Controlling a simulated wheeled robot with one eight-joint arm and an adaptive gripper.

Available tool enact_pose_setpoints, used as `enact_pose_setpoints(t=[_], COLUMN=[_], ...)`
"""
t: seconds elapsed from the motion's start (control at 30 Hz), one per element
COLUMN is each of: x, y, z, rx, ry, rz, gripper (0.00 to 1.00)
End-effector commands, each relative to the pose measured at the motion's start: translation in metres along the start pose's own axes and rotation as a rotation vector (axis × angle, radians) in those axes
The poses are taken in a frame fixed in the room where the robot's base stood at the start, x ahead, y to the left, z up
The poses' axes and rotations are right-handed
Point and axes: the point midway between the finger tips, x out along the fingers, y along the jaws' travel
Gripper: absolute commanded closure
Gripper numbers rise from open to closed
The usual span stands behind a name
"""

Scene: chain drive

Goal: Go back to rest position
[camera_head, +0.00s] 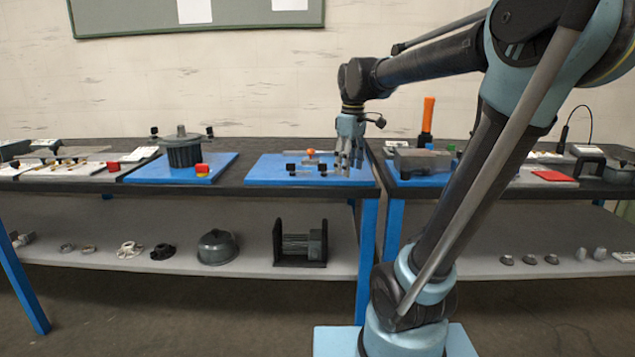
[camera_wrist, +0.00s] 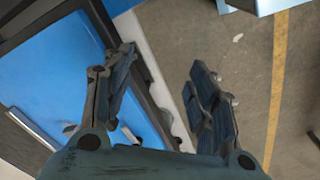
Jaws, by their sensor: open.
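My gripper (camera_head: 348,158) hangs from my arm over the right end of a blue mat (camera_head: 270,170) on the workbench, fingers pointing down. In the wrist view my gripper (camera_wrist: 165,85) has its two fingers spread well apart with nothing between them. The blue mat (camera_wrist: 50,65) lies on the left of that view, and the bench edge runs between the fingers. I cannot tell the exact height of the fingertips above the mat.
On the blue mat are small black-ended parts and an orange-topped piece (camera_head: 310,153). A grey housing (camera_head: 183,152) stands on another mat to the left. An orange-handled tool (camera_head: 428,115) stands behind my arm. A lower shelf (camera_head: 345,240) holds several metal parts. The floor in front is clear.

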Motion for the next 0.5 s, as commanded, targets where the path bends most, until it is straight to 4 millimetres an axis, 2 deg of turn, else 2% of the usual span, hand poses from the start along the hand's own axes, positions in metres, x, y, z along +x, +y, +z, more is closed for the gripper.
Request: enact_pose_setpoints(t=[0.03, 0.1, 0.37, 0.5], x=[0.009, 0.021, 0.074, 0.107], y=[-0.006, -0.013, -0.044, -0.063], z=[0.018, 0.038, 0.107, 0.14], rx=[0.055, 0.13, 0.412, 0.562], ry=[0.005, 0.012, 0.04, 0.057], rz=[0.006, 0.013, 0.039, 0.052], gripper=[0.47, 0.47, 0.47, 0.47])
